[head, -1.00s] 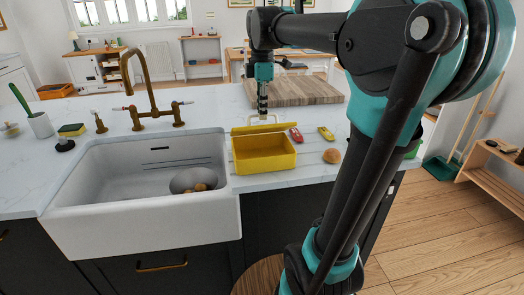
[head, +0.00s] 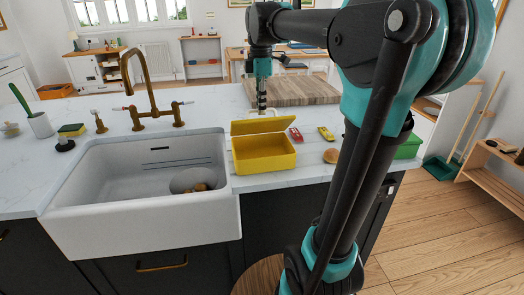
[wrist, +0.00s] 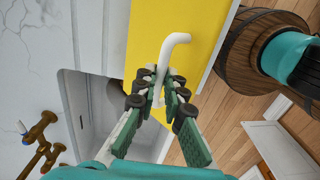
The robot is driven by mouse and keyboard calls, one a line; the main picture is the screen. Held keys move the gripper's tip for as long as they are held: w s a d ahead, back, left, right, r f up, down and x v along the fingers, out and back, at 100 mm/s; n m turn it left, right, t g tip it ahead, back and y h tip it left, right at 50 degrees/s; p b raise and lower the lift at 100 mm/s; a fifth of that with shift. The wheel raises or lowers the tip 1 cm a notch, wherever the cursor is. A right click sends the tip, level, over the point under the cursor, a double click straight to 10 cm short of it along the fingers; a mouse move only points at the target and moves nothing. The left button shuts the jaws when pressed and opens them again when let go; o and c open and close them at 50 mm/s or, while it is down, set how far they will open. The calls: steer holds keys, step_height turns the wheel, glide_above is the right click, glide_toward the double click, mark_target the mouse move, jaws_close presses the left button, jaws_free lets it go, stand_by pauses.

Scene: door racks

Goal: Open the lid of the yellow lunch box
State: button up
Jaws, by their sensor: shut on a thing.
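The yellow lunch box (head: 264,158) sits on the counter just right of the sink. Its lid (head: 258,127) is raised along the back edge, with its underside facing the head camera, and the box's inside is partly exposed. My gripper (head: 262,108) is behind and above the lid. In the wrist view my gripper (wrist: 160,95) is shut on the lid's white handle (wrist: 176,42), and the lid's yellow outer face (wrist: 146,30) lies beyond it. In the head view the lid hides the handle.
The white sink (head: 140,205) with a brass tap (head: 145,85) lies left of the box. A red toy car (head: 296,135), a yellow toy car (head: 327,133) and a bun (head: 331,156) lie to its right. A wooden board (head: 290,92) is behind.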

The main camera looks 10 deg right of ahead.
steer(key=shift+w+r, duration=0.15)
steer(key=shift+w, duration=0.3)
steer(key=shift+w+r, duration=0.2)
steer(key=shift+w, duration=0.5)
stand_by(0.4)
steer(key=shift+w+r, duration=0.1)
steer(key=shift+w, duration=0.5)
steer(key=shift+w+r, duration=0.1)
steer(key=shift+w, duration=0.5)
steer(key=o, duration=0.7)
